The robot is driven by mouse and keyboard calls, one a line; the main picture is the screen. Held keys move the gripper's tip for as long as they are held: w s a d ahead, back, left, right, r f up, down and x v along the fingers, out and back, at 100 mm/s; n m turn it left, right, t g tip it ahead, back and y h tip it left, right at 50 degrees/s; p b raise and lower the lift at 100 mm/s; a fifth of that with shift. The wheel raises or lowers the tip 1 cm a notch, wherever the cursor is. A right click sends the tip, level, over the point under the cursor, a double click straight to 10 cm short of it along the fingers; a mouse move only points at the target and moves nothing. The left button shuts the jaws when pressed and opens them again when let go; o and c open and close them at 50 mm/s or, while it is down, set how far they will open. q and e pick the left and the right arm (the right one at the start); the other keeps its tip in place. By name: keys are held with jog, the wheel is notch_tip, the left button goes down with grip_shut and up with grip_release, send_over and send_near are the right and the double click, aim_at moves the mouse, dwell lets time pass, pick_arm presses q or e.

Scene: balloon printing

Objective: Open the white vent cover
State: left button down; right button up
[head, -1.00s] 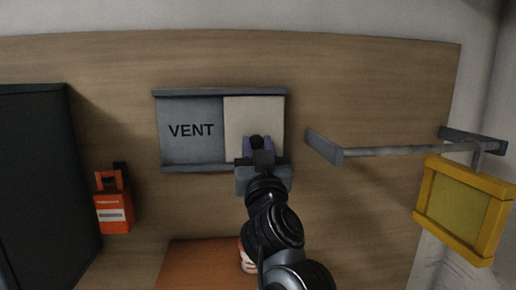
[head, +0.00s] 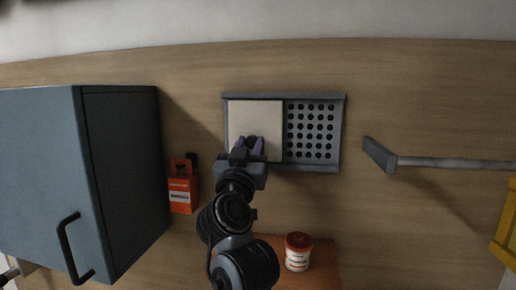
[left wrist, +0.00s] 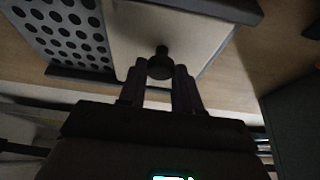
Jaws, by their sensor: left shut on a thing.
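The white vent cover (head: 256,120) is a pale square panel on the left half of the grey vent frame (head: 284,168) on the wooden wall. The perforated grille (head: 310,130) shows bare on the right half. My left gripper (head: 254,146) is at the lower middle of the cover, shut on its knob. In the left wrist view the dark round knob (left wrist: 161,64) stands out from the cover (left wrist: 190,30), between the tips of my fingers (left wrist: 160,80). My right gripper is not in view.
A blue-grey cabinet (head: 40,170) with a black handle stands at the left. An orange box (head: 182,190) hangs beside it. A red-lidded white jar (head: 298,252) stands on an orange-brown surface below the vent. A metal rail (head: 450,163) sticks out at the right.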

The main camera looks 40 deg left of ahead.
pick_arm(q)
jog(key=c, duration=0.8)
grip_release()
jog(key=shift+d, duration=0.1)
jog(key=shift+s+d+f, duration=0.2)
jog(key=shift+s+f, duration=0.05)
jog(key=shift+s, duration=0.1)
jog(key=b+v, duration=0.1)
jog(key=v, duration=0.8)
jog(key=shift+s+d+b, duration=0.2)
jog(key=shift+s+b, duration=0.15)
jog(key=shift+b, duration=0.05)
jog(key=shift+f, duration=0.1)
